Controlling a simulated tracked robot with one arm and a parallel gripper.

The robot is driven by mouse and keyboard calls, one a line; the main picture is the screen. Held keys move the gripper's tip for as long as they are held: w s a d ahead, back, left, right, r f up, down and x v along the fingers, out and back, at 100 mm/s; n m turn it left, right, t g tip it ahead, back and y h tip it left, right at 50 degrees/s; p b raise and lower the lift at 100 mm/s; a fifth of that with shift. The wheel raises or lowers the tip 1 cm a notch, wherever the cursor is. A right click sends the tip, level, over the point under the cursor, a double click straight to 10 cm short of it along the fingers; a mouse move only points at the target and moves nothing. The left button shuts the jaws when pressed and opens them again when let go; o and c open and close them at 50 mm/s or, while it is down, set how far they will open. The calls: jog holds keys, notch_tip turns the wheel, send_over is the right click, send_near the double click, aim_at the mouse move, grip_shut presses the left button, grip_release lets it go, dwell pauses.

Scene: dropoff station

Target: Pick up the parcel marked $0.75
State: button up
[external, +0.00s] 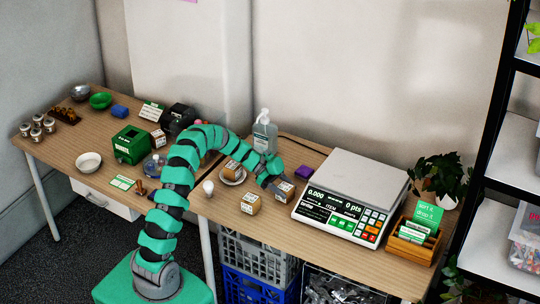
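Several small brown parcels with white labels stand on the desk, and the marks on them are too small to read. One parcel (250,204) stands near the front edge. Another parcel (232,168) sits on a white plate (236,181). A third parcel (158,139) is farther left, beside a green box. A dark-looking parcel (285,190) is right at the tip of my gripper (275,182). My gripper points down to the right, behind and right of the front parcel. Its fingers are small and partly hidden, so I cannot tell whether they hold that parcel.
A white scale (352,182) stands right of my gripper, with a purple block (304,172) between. A pump bottle (264,132) stands behind my arm. A light bulb (208,188) lies left of the front parcel. A wooden card box (413,238) is at the right end.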

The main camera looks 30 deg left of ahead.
jog(key=c, duration=0.5)
jog(key=shift+c, duration=0.2)
